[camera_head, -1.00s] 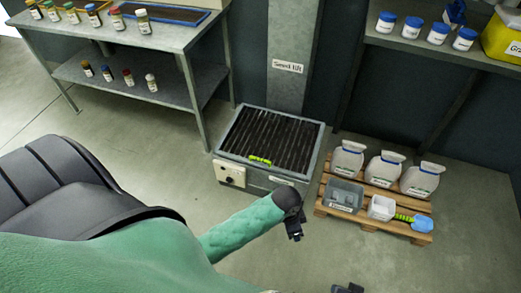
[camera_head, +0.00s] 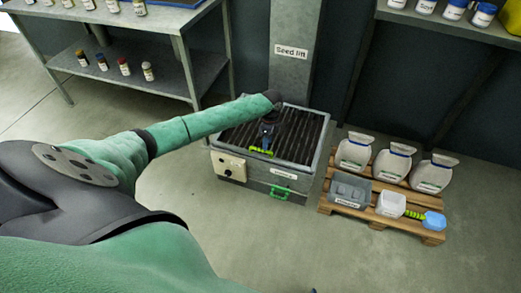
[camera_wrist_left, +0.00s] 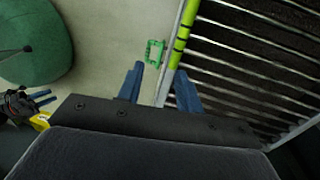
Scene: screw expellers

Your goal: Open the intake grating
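The intake grating (camera_head: 290,128) is a dark slatted panel lying flat on the grey box below the seed lift column. Its yellow-green handle (camera_head: 259,153) is at the front edge; the handle also shows in the wrist view (camera_wrist_left: 184,38). My left gripper (camera_head: 266,143) is over the grating's front, right at the handle. In the wrist view its blue fingers (camera_wrist_left: 158,88) are apart, with the near end of the handle between them, closer to the right finger. I cannot tell whether they touch it. My right gripper (camera_wrist_left: 43,98) shows at the left of the wrist view, its fingers apart and empty.
A green handle (camera_head: 281,193) and a knob (camera_head: 228,172) are on the box front. A pallet (camera_head: 377,217) with sacks, bins and a blue scoop stands to the right. A shelf table (camera_head: 150,92) stands left. The floor in front is clear.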

